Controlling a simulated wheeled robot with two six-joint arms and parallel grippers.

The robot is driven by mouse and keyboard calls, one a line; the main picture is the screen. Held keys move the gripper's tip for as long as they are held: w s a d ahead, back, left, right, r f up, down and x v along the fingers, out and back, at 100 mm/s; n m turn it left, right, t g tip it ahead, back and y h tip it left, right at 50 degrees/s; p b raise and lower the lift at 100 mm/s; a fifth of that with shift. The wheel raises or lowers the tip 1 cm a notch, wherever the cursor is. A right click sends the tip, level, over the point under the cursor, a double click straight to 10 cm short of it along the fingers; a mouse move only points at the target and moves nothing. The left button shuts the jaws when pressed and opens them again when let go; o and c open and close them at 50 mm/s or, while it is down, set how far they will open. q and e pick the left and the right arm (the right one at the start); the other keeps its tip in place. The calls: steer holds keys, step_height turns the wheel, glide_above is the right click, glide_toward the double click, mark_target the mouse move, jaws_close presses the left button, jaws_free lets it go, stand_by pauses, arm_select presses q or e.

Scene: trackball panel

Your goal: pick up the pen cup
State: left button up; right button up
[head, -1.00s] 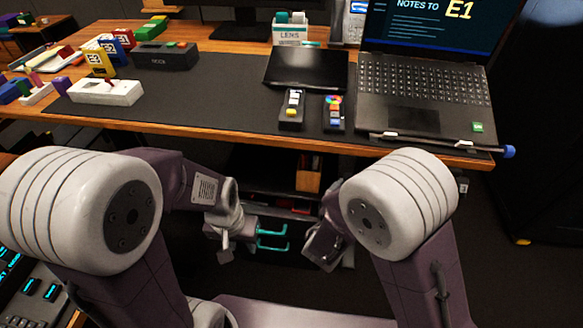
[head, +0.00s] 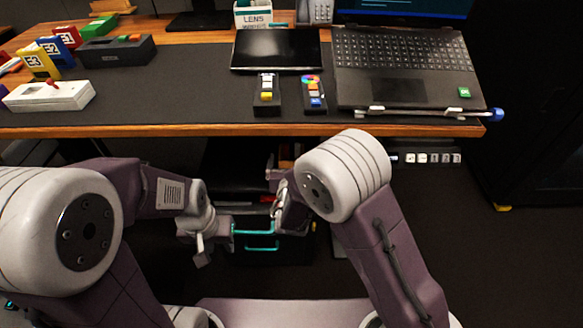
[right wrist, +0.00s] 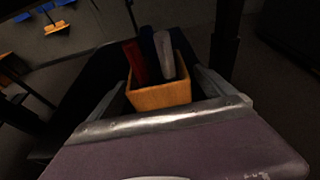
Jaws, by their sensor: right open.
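The pen cup (right wrist: 160,96) is a square, orange-brown wooden cup in the right wrist view, with a red, a dark blue and a grey pen-like item standing in it. My right gripper (right wrist: 167,99) is open, with one grey finger on each side of the cup. I cannot tell whether the fingers touch it. In the head view my right gripper (head: 281,207) is under the table's front edge, and my arm largely hides the cup. My left gripper (head: 202,240) is low, to the left of the right one; its jaw opening is unclear.
The table (head: 210,132) is above and beyond my grippers. It holds a laptop (head: 400,68), a dark tablet (head: 277,50), two small devices and several coloured blocks. Teal bars (head: 256,233) show beside my left gripper. Dark floor is open at the right.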

steer(key=shift+w+f, duration=0.2)
steer(key=shift+w, duration=0.5)
steer(key=shift+c, duration=0.3)
steer(key=c, duration=1.5)
steer(key=shift+c, duration=0.2)
steer(key=shift+r, duration=0.1)
